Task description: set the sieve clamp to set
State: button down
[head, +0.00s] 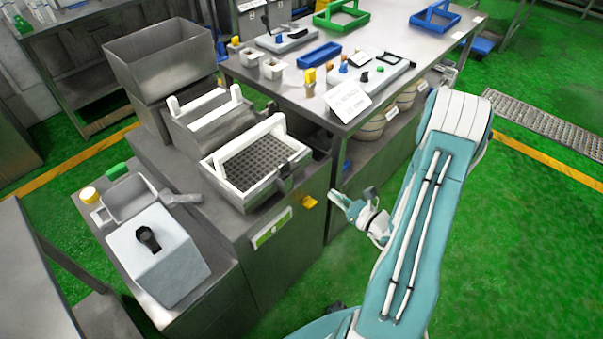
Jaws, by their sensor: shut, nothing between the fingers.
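A sieve (263,158) with a white frame and dark mesh sits on top of a grey steel cabinet. A dark lever-like part (285,180) at the sieve's front right edge looks like the clamp; its setting is too small to read. A yellow knob (308,201) sits on the cabinet side below it. My gripper (340,199) is to the right of the cabinet, apart from the clamp and the knob, over the gap before the green floor. It looks shut and empty.
A grey box with a black knob (149,239) and a small grey tray (127,198) stand at left. A steel table (300,97) behind holds white signs, blue and green handled frames and small control panels. Buckets (370,128) stand on its lower shelf. Green floor (520,250) is clear at right.

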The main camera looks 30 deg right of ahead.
aim_at(298, 165)
jog(key=x, duration=1.2)
jog(key=shift+w, duration=0.15)
jog(key=shift+w+d+n+g+y, duration=0.15)
jog(key=shift+w+n+g+y, duration=0.15)
jog(key=shift+n+g+y, duration=0.5)
jog(key=n+y, duration=0.1)
jog(key=w+n+g+y, duration=0.1)
jog(key=y, duration=0.1)
jog(key=n+g+y, duration=0.1)
jog(key=shift+w+d+y, duration=0.15)
jog(key=shift+w+y, duration=0.1)
jog(key=shift+y, duration=0.15)
jog(key=n+g+y, duration=0.1)
jog(key=g, duration=0.1)
jog(key=w+n+g+y, duration=0.1)
jog(key=n, duration=0.1)
jog(key=shift+f+g+y, duration=0.1)
jog(key=shift+g+y, duration=0.2)
jog(key=shift+g, duration=0.1)
jog(key=shift+w, duration=0.25)
jog(key=shift+w+a, duration=0.15)
jog(key=shift+a, duration=0.1)
